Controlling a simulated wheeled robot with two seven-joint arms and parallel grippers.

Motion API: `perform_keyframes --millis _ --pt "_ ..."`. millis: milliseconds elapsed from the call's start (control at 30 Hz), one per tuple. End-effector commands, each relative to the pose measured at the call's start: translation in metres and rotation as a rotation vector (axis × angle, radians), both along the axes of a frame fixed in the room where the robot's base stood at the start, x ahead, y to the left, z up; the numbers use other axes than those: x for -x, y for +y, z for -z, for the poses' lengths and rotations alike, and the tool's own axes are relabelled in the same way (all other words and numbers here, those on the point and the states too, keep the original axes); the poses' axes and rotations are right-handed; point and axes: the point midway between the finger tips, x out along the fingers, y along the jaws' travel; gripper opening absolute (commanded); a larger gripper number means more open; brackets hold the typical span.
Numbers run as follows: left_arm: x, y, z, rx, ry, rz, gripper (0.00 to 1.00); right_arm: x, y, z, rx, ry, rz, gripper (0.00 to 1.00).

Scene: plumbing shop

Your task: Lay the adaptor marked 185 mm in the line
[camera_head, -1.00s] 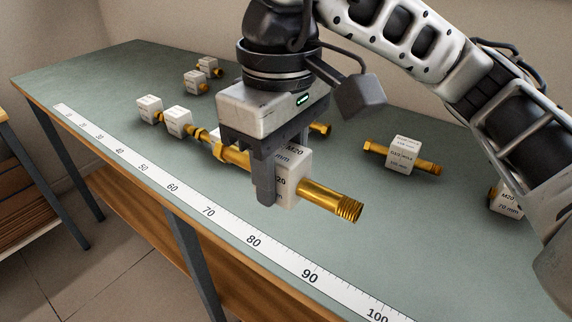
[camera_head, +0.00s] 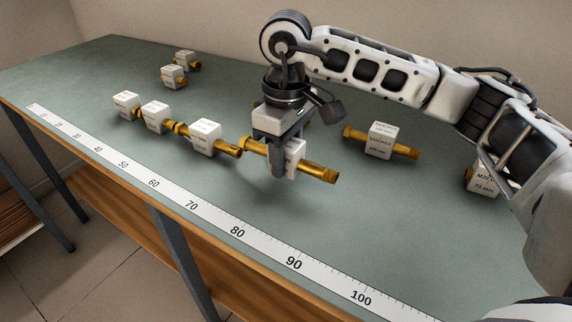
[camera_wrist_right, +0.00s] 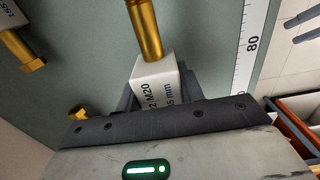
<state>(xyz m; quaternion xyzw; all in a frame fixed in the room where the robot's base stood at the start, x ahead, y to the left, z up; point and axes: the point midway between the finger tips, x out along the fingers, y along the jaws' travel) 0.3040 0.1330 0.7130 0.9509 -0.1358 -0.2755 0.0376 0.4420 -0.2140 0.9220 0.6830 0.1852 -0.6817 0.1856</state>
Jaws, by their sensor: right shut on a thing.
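My right gripper (camera_head: 285,165) is shut on an adaptor, a brass tube with a white block (camera_head: 295,151) around its middle. In the right wrist view the block (camera_wrist_right: 157,75) reads "M20" and a length ending in "5 mm"; the rest is hidden. The line is a row of brass adaptors with white blocks, a first (camera_head: 126,104), a second (camera_head: 155,116) and a third (camera_head: 205,136), along the ruler. The held adaptor lies roughly level just right of the row's right end (camera_head: 232,152). I cannot tell whether the ends touch. My left gripper is out of view.
A long white ruler (camera_head: 215,220) runs along the bench's (camera_head: 350,225) front edge. Other adaptors stand loose: one right of centre (camera_head: 380,139), one at far right (camera_head: 483,178) by my right arm, and two at the back left (camera_head: 174,76) (camera_head: 187,60). Another is mostly hidden behind my gripper.

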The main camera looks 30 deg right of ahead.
Motion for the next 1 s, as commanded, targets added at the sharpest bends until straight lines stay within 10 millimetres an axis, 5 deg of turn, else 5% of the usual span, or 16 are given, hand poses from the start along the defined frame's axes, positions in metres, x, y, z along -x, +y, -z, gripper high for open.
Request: perform_keyframes --millis 167,533,567,633,1000 --pt "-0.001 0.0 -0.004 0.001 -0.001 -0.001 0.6 0.002 0.001 0.025 0.0 0.004 -0.002 0.1" --pt "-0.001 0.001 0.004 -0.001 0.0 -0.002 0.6 0.001 0.001 0.032 -0.001 0.001 -0.001 0.1" --pt "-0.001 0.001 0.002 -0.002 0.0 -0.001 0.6 0.001 0.001 0.031 0.0 0.001 -0.001 0.44" --pt "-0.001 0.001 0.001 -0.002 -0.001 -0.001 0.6 0.002 0.001 0.03 0.0 0.001 -0.001 0.6" --pt "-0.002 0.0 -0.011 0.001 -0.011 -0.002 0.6 0.002 0.001 0.023 0.0 0.001 -0.001 0.6"
